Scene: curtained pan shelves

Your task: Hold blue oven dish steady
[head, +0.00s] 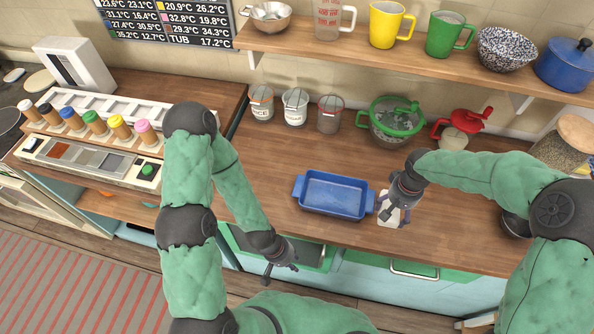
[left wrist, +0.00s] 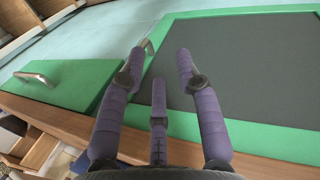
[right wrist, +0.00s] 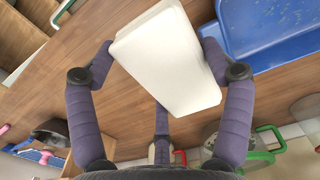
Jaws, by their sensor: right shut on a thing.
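The blue oven dish (head: 335,207) sits upright on the wooden counter, its handles at left and right. Its blue edge also shows at the upper right of the right wrist view (right wrist: 245,30). My right gripper (head: 394,208) is just right of the dish, shut on a white block (right wrist: 165,60). The block stands between its fingers, close to the dish's right handle; I cannot tell whether they touch. My left gripper (head: 281,266) is below and left of the dish, in front of the counter's front edge. Its fingers are apart and empty in the left wrist view (left wrist: 155,70).
Green-framed cabinet doors (left wrist: 240,75) with metal handles lie in front of my left gripper. A shelf (head: 420,62) with mugs and bowls hangs above. Counter left of the dish is clear.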

